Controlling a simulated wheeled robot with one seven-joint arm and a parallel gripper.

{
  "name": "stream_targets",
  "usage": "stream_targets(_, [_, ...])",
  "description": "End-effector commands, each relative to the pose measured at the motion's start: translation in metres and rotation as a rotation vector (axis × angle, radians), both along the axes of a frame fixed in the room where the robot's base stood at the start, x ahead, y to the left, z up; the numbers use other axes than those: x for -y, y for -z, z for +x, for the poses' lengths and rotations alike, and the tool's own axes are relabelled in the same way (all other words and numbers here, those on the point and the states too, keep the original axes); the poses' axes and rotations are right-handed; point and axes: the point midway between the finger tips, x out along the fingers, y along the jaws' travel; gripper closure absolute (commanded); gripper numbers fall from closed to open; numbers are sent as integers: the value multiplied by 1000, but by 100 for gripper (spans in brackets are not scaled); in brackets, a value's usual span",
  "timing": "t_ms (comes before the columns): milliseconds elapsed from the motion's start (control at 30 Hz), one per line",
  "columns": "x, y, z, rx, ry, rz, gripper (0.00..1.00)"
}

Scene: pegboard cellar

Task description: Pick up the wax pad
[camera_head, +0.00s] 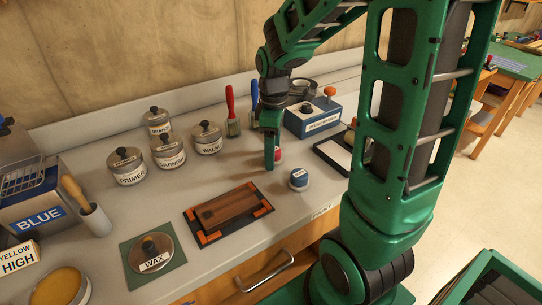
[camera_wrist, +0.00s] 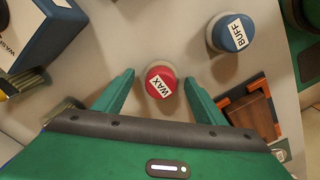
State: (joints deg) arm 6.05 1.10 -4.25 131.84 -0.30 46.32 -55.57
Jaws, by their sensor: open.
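The wax pad (camera_wrist: 160,82) is a small round pad with a red top and a white WAX label. In the wrist view it lies between the tips of my open gripper (camera_wrist: 158,88), with a gap on either side. In the head view only a bit of its red side (camera_head: 278,154) shows behind my gripper (camera_head: 270,162), which points down at the counter. The fingers hold nothing.
The blue BUFF pad (camera_head: 299,179) stands close by on the counter. A wooden board in a black and orange frame (camera_head: 202,238) lies to the left. Labelled tins (camera_head: 126,170) stand further left. A blue box (camera_head: 312,120) is behind my gripper. A WAX tin (camera_head: 152,256) is at the front left.

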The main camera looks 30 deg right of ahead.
Motion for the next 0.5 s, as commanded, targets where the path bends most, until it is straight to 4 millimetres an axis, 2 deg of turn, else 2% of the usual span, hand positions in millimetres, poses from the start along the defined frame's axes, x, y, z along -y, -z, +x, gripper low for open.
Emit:
stream_targets(233, [0,2,0,-1,0,1,35])
stream_targets(267, [0,2,0,0,0,0,40])
stream_targets(400, [0,2,0,0,0,0,74])
stream_targets(433, [0,2,0,0,0,0,79])
stream_targets(500, [0,2,0,0,0,0,80])
